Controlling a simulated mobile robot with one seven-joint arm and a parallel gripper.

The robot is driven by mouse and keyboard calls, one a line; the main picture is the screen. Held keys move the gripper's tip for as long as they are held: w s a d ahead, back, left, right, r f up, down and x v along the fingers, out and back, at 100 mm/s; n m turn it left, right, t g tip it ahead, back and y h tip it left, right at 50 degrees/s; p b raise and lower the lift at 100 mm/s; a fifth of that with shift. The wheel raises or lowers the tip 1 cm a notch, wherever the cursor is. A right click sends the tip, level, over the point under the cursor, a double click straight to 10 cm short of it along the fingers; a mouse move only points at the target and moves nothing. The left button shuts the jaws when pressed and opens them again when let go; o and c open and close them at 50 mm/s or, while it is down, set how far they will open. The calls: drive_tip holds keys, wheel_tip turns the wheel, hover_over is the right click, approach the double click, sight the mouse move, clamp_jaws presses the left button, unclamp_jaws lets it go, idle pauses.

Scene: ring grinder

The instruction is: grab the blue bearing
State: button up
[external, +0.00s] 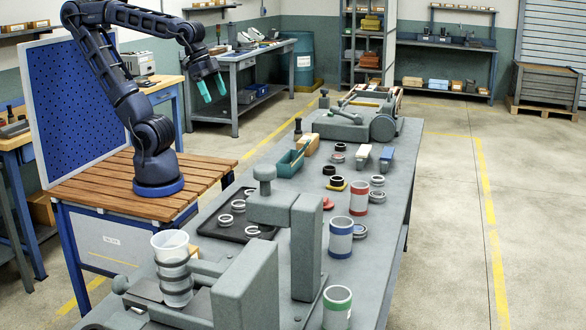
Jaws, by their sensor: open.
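My gripper (213,89) has teal fingers spread apart and empty. It hangs high at the upper left, well away from the blue-banded cylinder.
A grey press-like machine (288,210) rises left of the cylinders. A black tray (208,222) holds several rings.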

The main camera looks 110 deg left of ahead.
drive_tip(key=w+d+m, duration=0.2)
drive_tip(key=w, duration=1.2)
drive_tip(key=m+g+h, duration=0.1)
drive_tip(key=m+h, duration=0.2)
drive_tip(key=m, duration=0.2)
hover_over(357, 228)
drive_tip(key=s+a, duration=0.2)
drive_tip(key=s, duration=0.1)
drive_tip(key=shift+w+a+f, duration=0.1)
drive_tip(key=shift+f, duration=7.45)
drive_tip(key=shift+w+a+f, duration=0.1)
drive_tip(key=shift+f, duration=7.45)
drive_tip(key=shift+w+d+r+x, duration=0.1)
drive_tip(key=shift+x, duration=0.75)
drive_tip(key=shift+w+d+r+x, duration=0.1)
drive_tip(key=shift+d+x, duration=0.05)
drive_tip(key=shift+x, duration=0.7)
drive_tip(key=shift+w+d+x, duration=0.1)
drive_tip(key=shift+x, duration=0.75)
drive_tip(key=c, duration=1.2)
